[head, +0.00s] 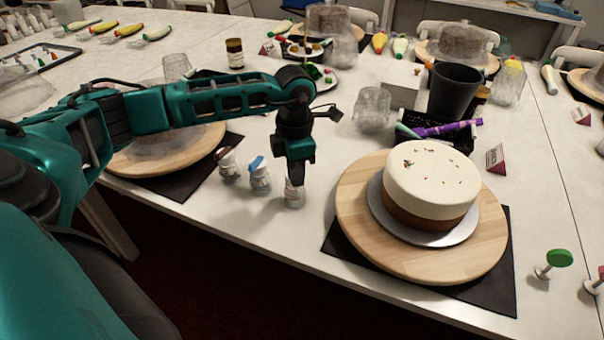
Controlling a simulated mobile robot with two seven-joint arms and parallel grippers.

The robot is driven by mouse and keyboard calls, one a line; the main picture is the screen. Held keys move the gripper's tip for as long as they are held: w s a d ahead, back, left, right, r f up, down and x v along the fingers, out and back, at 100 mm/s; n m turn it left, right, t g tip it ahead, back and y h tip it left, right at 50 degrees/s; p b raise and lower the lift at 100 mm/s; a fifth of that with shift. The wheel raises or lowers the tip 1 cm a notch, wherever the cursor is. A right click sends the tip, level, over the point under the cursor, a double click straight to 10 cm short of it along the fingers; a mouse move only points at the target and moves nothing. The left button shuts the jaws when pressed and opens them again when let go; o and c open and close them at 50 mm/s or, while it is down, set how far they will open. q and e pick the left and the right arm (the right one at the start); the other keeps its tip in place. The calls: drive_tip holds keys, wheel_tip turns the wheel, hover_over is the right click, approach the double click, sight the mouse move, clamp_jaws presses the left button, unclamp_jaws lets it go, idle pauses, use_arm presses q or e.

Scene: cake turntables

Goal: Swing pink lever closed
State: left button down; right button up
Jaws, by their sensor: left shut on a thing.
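My left gripper (296,181) points down and is shut at the top of a small glass shaker jar (295,198), near the table's front edge. The gripper hides most of the jar's top, and I cannot make out a pink lever there. The jar appears upright on the table. Two similar jars stand to its left: one with a blue top piece (259,176) and one with a dark reddish top (227,163). My right gripper is not in view.
A cream-topped cake (431,182) on a wooden turntable (362,225) stands to the right. A black basket (455,143) with tools and clear glasses (371,108) stand behind. Another wooden turntable (195,146) is at left. A green-topped tool (557,259) sits at far right.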

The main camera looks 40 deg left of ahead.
use_arm(q)
drive_tip(key=a+m, duration=0.1)
drive_tip(key=m, duration=0.1)
drive_tip(key=a+m+b, duration=0.1)
drive_tip(key=m, duration=0.1)
drive_tip(key=m+b, duration=0.1)
drive_tip(key=m, duration=0.2)
drive_tip(key=shift+s+a, duration=0.2)
drive_tip(key=shift+a, duration=0.2)
drive_tip(key=shift+a+m, duration=0.1)
drive_tip(key=shift+m, duration=0.2)
drive_tip(key=c, duration=1.2)
unclamp_jaws()
wheel_tip(320, 180, up, 13)
drive_tip(key=shift+f+p, duration=0.1)
drive_tip(key=shift+p, duration=0.2)
